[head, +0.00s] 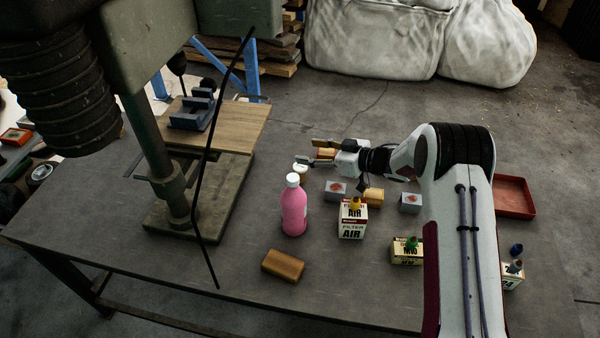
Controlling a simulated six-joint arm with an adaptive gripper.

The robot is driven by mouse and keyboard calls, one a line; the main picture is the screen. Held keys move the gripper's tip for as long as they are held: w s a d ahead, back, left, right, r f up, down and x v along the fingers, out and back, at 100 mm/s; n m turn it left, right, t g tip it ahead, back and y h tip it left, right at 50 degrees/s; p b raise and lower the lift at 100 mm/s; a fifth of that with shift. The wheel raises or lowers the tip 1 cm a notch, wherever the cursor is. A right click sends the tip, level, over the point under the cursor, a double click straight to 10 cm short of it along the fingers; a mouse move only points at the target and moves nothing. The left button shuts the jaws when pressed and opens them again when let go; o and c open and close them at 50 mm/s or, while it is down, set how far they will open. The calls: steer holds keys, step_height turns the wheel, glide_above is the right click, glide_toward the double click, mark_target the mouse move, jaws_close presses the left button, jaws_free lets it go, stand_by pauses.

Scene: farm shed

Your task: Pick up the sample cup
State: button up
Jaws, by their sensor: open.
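A small white round thing (300,168), which looks like the sample cup, stands on the bench just behind the pink bottle. The bottle's cap overlaps its near side, so its full shape is hidden. My gripper (316,152) reaches in from the right, low over the bench, with its fingers pointing left. The fingers are spread apart. Their tips are close to the white cup, slightly beyond it and to its right; I cannot tell whether they touch. A tan block shows behind or between the fingers, and I cannot tell which.
A pink bottle (293,208) stands in front of the cup. Filter boxes (352,220), grey boxes (336,190) and a tan block (283,265) lie around. A drill press (170,200) fills the left. A red tray (515,197) is at right. The front bench is partly clear.

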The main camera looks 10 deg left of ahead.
mark_target(302, 167)
steer(key=shift+f, duration=0.15)
steer(key=shift+f, duration=1.65)
steer(key=shift+f, duration=0.1)
steer(key=shift+f, duration=0.85)
steer(key=shift+w+a+f, duration=0.1)
steer(key=shift+a+f, duration=0.15)
steer(key=shift+f, duration=0.25)
steer(key=shift+w+a+f, duration=0.1)
steer(key=shift+a+f, duration=0.15)
steer(key=shift+f, duration=0.25)
steer(key=shift+x, duration=0.95)
steer(key=c, duration=1.2)
